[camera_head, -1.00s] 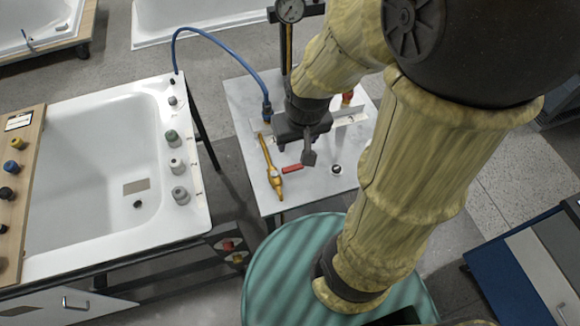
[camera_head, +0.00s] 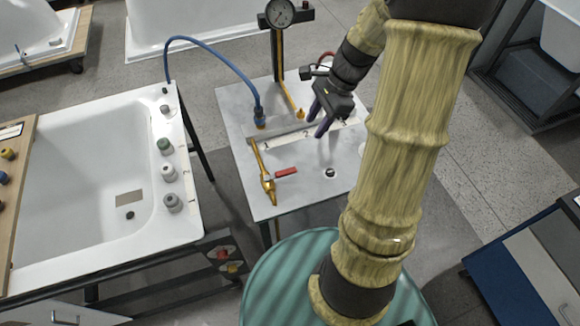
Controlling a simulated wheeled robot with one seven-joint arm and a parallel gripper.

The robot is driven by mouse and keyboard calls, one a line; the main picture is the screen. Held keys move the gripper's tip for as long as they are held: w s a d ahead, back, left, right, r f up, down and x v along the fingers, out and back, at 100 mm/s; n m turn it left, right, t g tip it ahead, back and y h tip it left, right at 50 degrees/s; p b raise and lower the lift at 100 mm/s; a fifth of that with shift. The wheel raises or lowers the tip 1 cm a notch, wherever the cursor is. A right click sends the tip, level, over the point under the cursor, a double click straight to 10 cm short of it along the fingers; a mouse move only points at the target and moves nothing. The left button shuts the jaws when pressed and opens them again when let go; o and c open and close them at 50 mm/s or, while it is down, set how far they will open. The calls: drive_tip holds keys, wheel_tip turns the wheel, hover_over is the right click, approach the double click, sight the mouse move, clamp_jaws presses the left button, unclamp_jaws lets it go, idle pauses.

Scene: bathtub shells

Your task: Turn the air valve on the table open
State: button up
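The joint between lever and valve is too small to make out.
A numbered rail (camera_head: 290,133) crosses the table, with a blue hose (camera_head: 220,48) rising from its left end. A gauge (camera_head: 279,13) tops a post behind it. A small black-and-white knob (camera_head: 330,172) is right of the lever. A bathtub (camera_head: 85,190) stands left.

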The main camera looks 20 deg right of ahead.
drive_tip(key=shift+a, duration=0.15)
approach(288, 171)
drive_tip(key=x, duration=0.8)
drive_tip(key=shift+r, duration=0.1)
